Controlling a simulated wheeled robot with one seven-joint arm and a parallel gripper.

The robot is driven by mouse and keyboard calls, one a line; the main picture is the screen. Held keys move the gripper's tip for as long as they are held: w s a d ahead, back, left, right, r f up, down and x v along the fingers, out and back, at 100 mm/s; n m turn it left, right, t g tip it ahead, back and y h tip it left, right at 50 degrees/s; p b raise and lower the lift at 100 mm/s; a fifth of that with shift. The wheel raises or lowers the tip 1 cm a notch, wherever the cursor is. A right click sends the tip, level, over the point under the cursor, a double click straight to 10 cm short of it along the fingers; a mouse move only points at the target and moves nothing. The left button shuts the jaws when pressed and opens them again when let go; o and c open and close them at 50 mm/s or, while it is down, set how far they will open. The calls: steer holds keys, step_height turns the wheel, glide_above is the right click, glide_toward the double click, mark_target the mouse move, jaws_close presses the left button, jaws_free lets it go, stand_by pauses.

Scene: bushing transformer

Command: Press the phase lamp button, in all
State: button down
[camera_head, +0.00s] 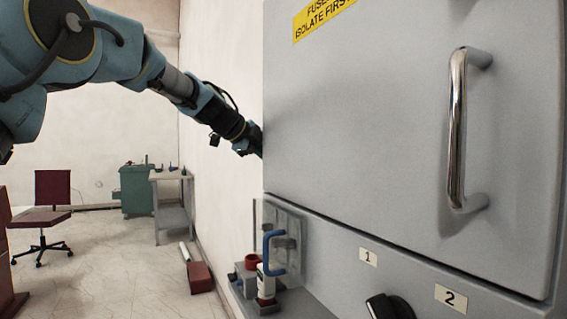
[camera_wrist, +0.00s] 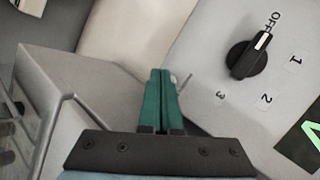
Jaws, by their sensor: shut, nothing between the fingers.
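My gripper (camera_wrist: 161,74) shows in the wrist view with its two green fingers shut together and nothing between them. Its tips point at a grey panel just left of a black rotary switch (camera_wrist: 248,56) marked OFF, 1, 2 and 3. The switch pointer is turned toward OFF. A small pale detail shows right beside the fingertips; I cannot tell what it is. I cannot make out a phase lamp button in either view. In the head view my arm reaches past the left edge of the grey cabinet (camera_head: 390,130), which hides the fingers.
The cabinet door has a chrome handle (camera_head: 458,130). Below are a black knob (camera_head: 390,306) and labels 1 and 2. A clear box with a blue handle (camera_head: 273,250) and a white bottle (camera_head: 264,281) stand at the lower left. The floor (camera_head: 110,265) at left is mostly open.

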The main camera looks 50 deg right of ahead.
steer(key=shift+s+d, duration=0.65)
steer(key=shift+d, duration=0.05)
stand_by(0.7)
steer(key=shift+a+f+b, duration=0.1)
steer(key=shift+b, duration=0.3)
steer(key=shift+a+b, duration=0.75)
steer(key=a+b, duration=0.1)
steer(key=w+a+b, duration=0.1)
steer(key=a+b, duration=0.1)
steer(key=w+a+b, duration=0.1)
steer(key=shift+w+a, duration=0.15)
steer(key=shift+a, duration=0.25)
